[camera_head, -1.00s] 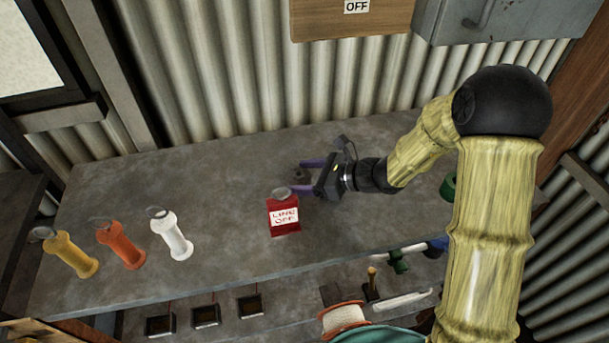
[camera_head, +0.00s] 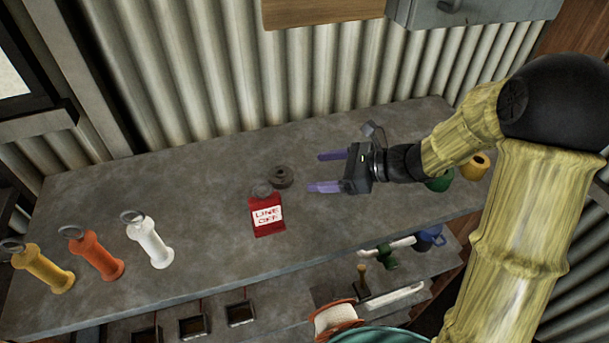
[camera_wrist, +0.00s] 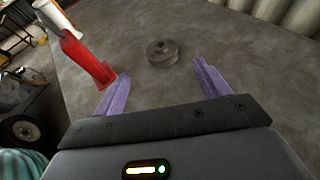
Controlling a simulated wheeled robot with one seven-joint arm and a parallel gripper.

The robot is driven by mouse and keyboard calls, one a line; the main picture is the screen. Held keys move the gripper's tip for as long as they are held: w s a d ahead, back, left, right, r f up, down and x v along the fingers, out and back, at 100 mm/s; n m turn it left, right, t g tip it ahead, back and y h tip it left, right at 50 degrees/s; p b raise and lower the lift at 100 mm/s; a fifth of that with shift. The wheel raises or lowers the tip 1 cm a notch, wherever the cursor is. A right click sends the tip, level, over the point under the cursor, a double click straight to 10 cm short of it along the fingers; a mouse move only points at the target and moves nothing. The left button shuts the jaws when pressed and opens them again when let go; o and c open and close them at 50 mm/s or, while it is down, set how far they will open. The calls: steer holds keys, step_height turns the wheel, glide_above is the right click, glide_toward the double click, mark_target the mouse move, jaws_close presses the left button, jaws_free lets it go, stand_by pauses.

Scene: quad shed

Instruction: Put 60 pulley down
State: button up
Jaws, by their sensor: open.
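The pulley (camera_head: 281,177) is a small dark grey grooved disc lying flat on the grey bench top (camera_head: 200,200). It sits just behind and right of the red "LINE OFF" tag block. My gripper (camera_head: 320,171) is open and empty, to the right of the pulley and apart from it, with its purple fingers pointing left. In the wrist view the pulley (camera_wrist: 162,53) lies beyond the gap between the open fingertips (camera_wrist: 160,72). Nothing hides it there.
The red block (camera_head: 266,213) stands close to the pulley. Green (camera_head: 440,181) and yellow (camera_head: 475,166) items are by my arm. The bench's back left is clear.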

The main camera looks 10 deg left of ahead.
steer(key=shift+v, duration=1.25)
